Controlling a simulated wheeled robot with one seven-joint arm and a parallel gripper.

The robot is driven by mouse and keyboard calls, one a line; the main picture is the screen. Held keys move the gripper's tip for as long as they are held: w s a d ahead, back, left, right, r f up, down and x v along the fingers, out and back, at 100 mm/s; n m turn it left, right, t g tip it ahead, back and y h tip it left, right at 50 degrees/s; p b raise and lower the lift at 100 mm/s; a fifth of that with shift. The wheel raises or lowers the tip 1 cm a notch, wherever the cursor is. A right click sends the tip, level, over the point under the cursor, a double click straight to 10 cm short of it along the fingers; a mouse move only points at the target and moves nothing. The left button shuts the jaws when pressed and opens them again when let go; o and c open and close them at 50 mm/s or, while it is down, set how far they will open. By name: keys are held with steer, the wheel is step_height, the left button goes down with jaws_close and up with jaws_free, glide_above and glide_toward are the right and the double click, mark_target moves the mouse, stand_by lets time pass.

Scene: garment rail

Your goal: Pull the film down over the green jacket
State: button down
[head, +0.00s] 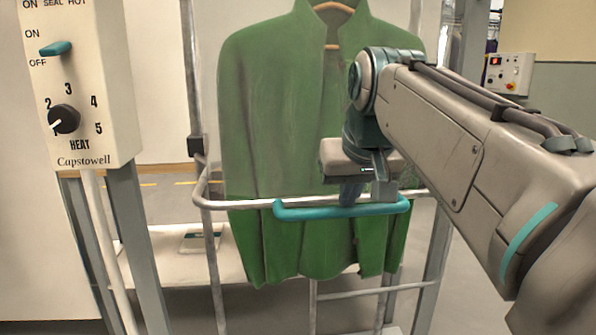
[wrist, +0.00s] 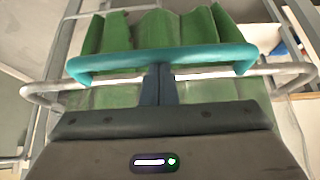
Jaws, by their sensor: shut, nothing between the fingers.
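The green jacket (head: 275,110) hangs from a wooden hanger (head: 335,10) in the head view. Clear film (head: 250,150) lies over it and makes it look hazy down to about the pale bar (head: 240,203); the hem (head: 300,255) below looks brighter. The bar carries a teal handle (head: 300,211), which also shows in the wrist view (wrist: 110,62). My gripper (head: 350,195) is shut and empty at the middle of the handle. In the wrist view its fingers (wrist: 158,78) point at the handle; I cannot tell whether they touch it.
A control box (head: 95,90) with a teal lever (head: 56,48) and a heat dial (head: 64,119) stands at the left. Metal posts (head: 195,100) flank the jacket, and a lower rail (head: 380,290) crosses beneath. A small wall panel (head: 508,73) is at the back right.

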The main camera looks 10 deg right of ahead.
step_height(320, 180, down, 10)
steer(key=b, duration=0.6)
steer(key=shift+r, duration=0.2)
